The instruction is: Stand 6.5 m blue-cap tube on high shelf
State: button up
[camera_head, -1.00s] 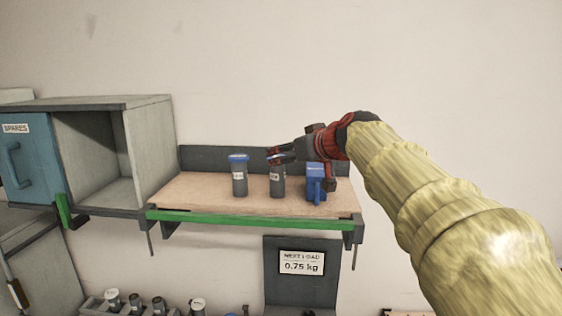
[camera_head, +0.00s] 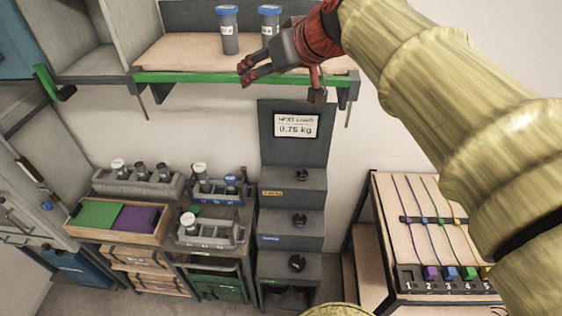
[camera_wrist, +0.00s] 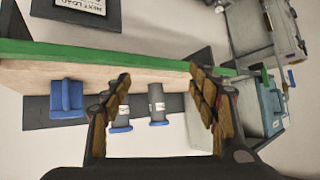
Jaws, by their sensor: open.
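Two grey tubes with blue caps, a left tube (camera_head: 229,38) and a right tube (camera_head: 269,24), stand upright on the high shelf (camera_head: 180,52). Their labels are too small to read. In the upside-down wrist view the tubes (camera_wrist: 125,108) (camera_wrist: 157,103) show side by side between the fingers, farther off and apart from them. My gripper (camera_head: 244,72) is open and empty, in front of the shelf's green front edge in the head view; it also shows in the wrist view (camera_wrist: 160,85). The right tube's lower part is partly hidden behind my gripper.
A blue block (camera_wrist: 67,98) stands on the shelf beside the tubes. A grey open cabinet (camera_head: 110,30) adjoins the shelf's left end. Below are tube racks (camera_head: 140,183), a green-purple tray (camera_head: 118,222), a stepped load stand (camera_head: 290,210) and a numbered slider panel (camera_head: 430,235).

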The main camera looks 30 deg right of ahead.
jog(key=s+a+f+g, duration=0.2)
jog(key=s+a+f, duration=0.2)
jog(key=s+f, duration=0.6)
jog(key=s+a+f+g, duration=0.3)
jog(key=s+a+f, duration=0.1)
jog(key=s+f, duration=0.6)
notch_tip(320, 180, down, 3)
jog(key=shift+r+h, duration=0.1)
jog(key=shift+h, duration=0.2)
notch_tip(320, 180, down, 17)
jog(key=b, duration=1.7)
jog(key=shift+r, duration=0.1)
